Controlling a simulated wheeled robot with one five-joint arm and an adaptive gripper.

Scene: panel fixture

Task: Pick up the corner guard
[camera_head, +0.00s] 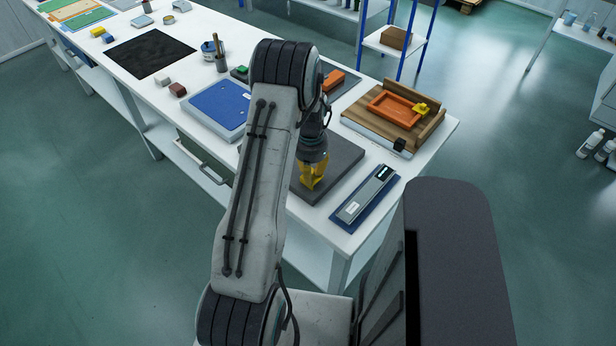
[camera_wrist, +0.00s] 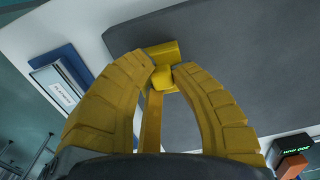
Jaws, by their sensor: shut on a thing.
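My gripper (camera_head: 313,180) points down over a dark grey panel (camera_head: 342,158) near the end of the white bench. Its yellow fingers show large in the wrist view (camera_wrist: 168,72), with the tips closed in on a small yellow angular piece (camera_wrist: 162,52), which I take as the corner guard. Part of the piece shows past the fingertips, against the grey panel (camera_wrist: 235,70). Fingers and piece are nearly the same yellow, so the head view does not separate them. I cannot tell whether the piece touches the panel.
A blue pad with a grey labelled bar (camera_head: 365,193) lies right of the panel. A wooden fixture (camera_head: 372,128) holds an orange tray (camera_head: 388,105) with another yellow piece (camera_head: 421,108). A blue board (camera_head: 218,108) lies to the left. The bench edge is close in front.

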